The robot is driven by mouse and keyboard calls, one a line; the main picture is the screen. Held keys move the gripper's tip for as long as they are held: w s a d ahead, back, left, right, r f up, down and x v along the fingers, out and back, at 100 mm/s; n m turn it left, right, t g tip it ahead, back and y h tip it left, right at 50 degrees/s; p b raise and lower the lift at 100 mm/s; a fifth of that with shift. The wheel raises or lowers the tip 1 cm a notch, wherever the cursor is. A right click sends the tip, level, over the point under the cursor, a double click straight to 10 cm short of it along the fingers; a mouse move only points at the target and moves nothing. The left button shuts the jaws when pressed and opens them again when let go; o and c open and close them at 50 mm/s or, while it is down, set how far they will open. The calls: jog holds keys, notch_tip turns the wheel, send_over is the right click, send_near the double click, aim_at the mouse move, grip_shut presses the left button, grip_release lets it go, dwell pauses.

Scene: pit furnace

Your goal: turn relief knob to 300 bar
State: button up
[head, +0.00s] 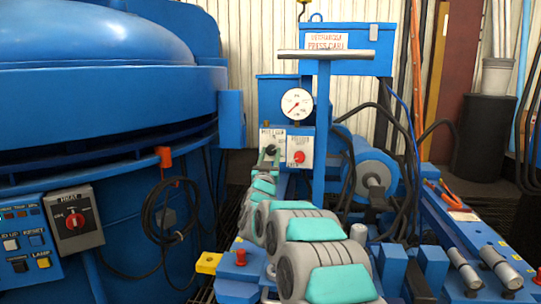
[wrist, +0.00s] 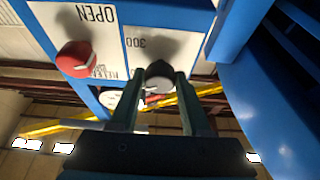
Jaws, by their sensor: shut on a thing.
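The dark relief knob (wrist: 160,72) sits on a white plate marked 300 (wrist: 138,42) in the wrist view, which shows the lettering upside down. My gripper (wrist: 160,92) is shut on this knob, with one green finger on each side. In the head view, the knob (head: 270,151) shows small and dark on the left white plate below the gauge, with my gripper at its front. The fingers hide part of the knob, and I cannot read its pointer. The round pressure gauge (head: 297,104) has a red needle pointing to the lower left.
A red knob (head: 299,157) sits beside the dark knob; it also shows near OPEN in the wrist view (wrist: 76,58). A blue post (head: 321,130) with a crossbar stands just right. The large blue furnace (head: 100,110) fills the left. Blue machinery and hoses crowd the right.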

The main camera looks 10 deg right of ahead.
grip_shut()
jog(key=shift+a+m, duration=0.1)
jog(key=shift+m, duration=0.3)
jog(key=m+h, duration=0.1)
jog(key=m, duration=0.1)
jog(key=m+g+h, duration=0.1)
jog(key=m, duration=0.2)
jog(key=shift+a+h, duration=0.2)
jog(key=shift+h, duration=0.2)
jog(key=m+g, duration=0.1)
jog(key=m, duration=0.1)
jog(key=m+h, duration=0.1)
jog(key=shift+a+r+m+g+p, duration=0.1)
jog(key=shift+r+m+g+p, duration=0.1)
jog(key=shift+m+g+p, duration=0.2)
jog(key=m+g+h, duration=0.1)
jog(key=m, duration=0.2)
jog(key=shift+w+r, duration=0.1)
jog(key=shift+r, duration=0.05)
jog(key=shift+m+g+p, duration=0.65)
jog(key=shift+m+g, duration=0.05)
jog(key=shift+m, duration=1)
jog(key=shift+m+h, duration=0.3)
